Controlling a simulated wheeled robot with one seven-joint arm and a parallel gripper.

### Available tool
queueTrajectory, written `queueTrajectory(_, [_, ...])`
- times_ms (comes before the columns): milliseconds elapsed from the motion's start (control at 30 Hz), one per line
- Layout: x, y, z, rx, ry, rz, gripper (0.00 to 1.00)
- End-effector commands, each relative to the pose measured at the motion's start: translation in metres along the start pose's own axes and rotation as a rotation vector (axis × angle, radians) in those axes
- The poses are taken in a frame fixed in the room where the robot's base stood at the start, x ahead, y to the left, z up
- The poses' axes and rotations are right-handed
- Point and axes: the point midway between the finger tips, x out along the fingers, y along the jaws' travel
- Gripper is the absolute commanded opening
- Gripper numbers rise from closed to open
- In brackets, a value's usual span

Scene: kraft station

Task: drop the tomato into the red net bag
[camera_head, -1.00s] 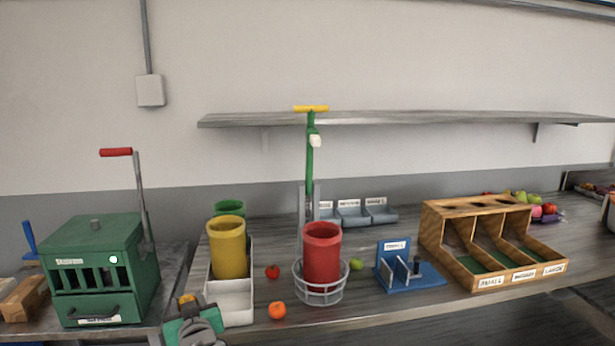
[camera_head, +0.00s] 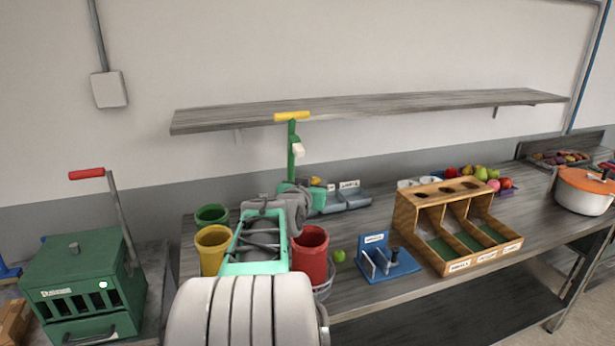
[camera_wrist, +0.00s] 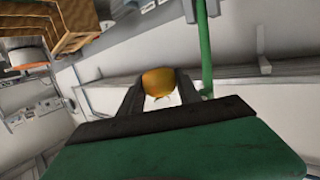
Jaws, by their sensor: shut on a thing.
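The red net bag appears as an upright red open-topped tube (camera_head: 313,262) in a wire basket (camera_head: 324,287), partly hidden by my arm. My gripper (camera_head: 307,188) is raised above and behind the tube's top in the picture. In the wrist view, it (camera_wrist: 158,92) is shut on an orange-yellow round fruit (camera_wrist: 158,81) with small green bits at its lower side. I cannot tell for sure that this fruit is the tomato. In the head view, a small orange-yellow patch (camera_head: 316,181) shows at the gripper. No loose red tomato shows on the bench now.
Yellow (camera_head: 212,250) and green (camera_head: 211,215) tubes stand left of my arm. A green post (camera_head: 291,150) with a yellow handle rises close behind the gripper. A green fruit (camera_head: 339,256), blue stand (camera_head: 388,262) and wooden sorter (camera_head: 455,225) are to the right. A shelf (camera_head: 370,108) hangs above.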

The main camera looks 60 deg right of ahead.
Motion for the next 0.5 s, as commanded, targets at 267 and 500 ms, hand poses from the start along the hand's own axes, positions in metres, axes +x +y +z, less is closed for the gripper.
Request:
queueTrajectory(267, [0.008,-0.001,0.042,-0.002,-0.002,-0.002,0.01])
queueTrajectory(500, [0.009,-0.003,0.051,-0.002,0.000,-0.005,0.01])
